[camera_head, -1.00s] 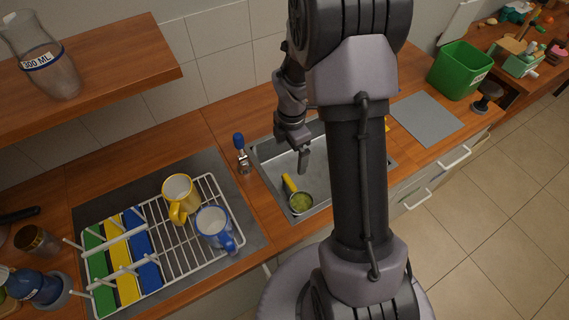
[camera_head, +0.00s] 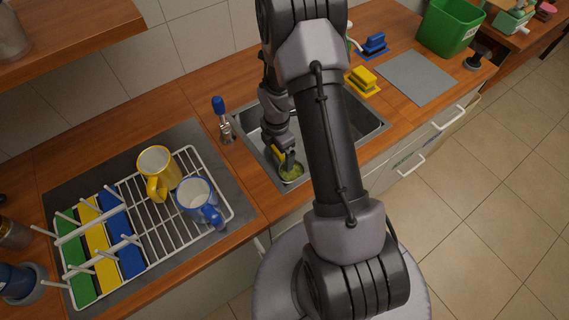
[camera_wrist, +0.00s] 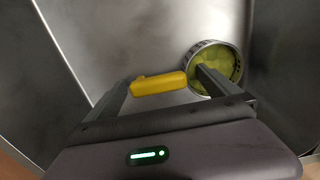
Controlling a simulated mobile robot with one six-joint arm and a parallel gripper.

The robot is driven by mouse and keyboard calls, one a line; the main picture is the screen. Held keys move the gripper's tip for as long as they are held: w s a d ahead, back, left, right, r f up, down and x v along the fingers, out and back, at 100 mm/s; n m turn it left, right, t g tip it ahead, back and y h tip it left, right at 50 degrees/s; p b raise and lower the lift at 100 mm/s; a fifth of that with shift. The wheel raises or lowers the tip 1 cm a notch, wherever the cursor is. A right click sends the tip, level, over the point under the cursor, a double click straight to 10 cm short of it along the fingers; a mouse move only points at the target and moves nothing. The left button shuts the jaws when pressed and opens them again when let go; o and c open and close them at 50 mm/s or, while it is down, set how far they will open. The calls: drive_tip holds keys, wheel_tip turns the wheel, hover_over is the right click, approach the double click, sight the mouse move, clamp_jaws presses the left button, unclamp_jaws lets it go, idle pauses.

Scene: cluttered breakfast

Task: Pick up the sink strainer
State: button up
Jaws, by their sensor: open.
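The sink strainer (camera_head: 292,174) is a small round metal cup with green contents and a yellow handle. It lies in the near left part of the metal sink (camera_head: 364,134). In the wrist view the strainer's cup (camera_wrist: 234,64) is at the upper right and its yellow handle (camera_wrist: 158,84) points left. My gripper (camera_wrist: 162,78) is open, with the handle showing between its two fingers. The right finger overlaps the cup's rim in the picture; I cannot tell whether it touches. In the head view my gripper (camera_head: 285,160) is down at the strainer and partly hides it.
A blue-topped tap (camera_head: 222,118) stands left of the sink. A dish rack (camera_head: 180,230) with a yellow mug (camera_head: 158,172) and a blue mug (camera_head: 199,199) is further left. Yellow (camera_head: 363,80) and blue (camera_head: 373,44) items stand behind the sink. A grey board (camera_head: 417,78) lies right.

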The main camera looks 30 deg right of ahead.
drive_tip(key=shift+r, duration=0.1)
drive_tip(key=c, duration=1.6)
wheel_tip(320, 180, up, 10)
drive_tip(key=p, duration=0.4)
drive_tip(key=shift+c, duration=0.2)
drive_tip(key=o, duration=0.9)
drive_tip(key=c, duration=1.2)
wheel_tip(320, 180, up, 8)
drive_tip(key=p, duration=0.6)
drive_tip(key=a+m+b, duration=0.3)
drive_tip(key=a+m, duration=0.1)
drive_tip(key=m, duration=0.1)
drive_tip(key=a+f+m+b, duration=0.1)
drive_tip(key=a+m+b, duration=0.1)
drive_tip(key=m, duration=0.4)
drive_tip(key=s+a+f+m+b, duration=0.1)
drive_tip(key=a+m+b, duration=0.2)
drive_tip(key=a+m, duration=0.2)
drive_tip(key=shift+a+m+b, duration=0.3)
drive_tip(key=shift+m, duration=0.1)
drive_tip(key=shift+a+r+m, duration=0.15)
drive_tip(key=shift+a+m, duration=0.2)
drive_tip(key=shift+m, duration=0.45)
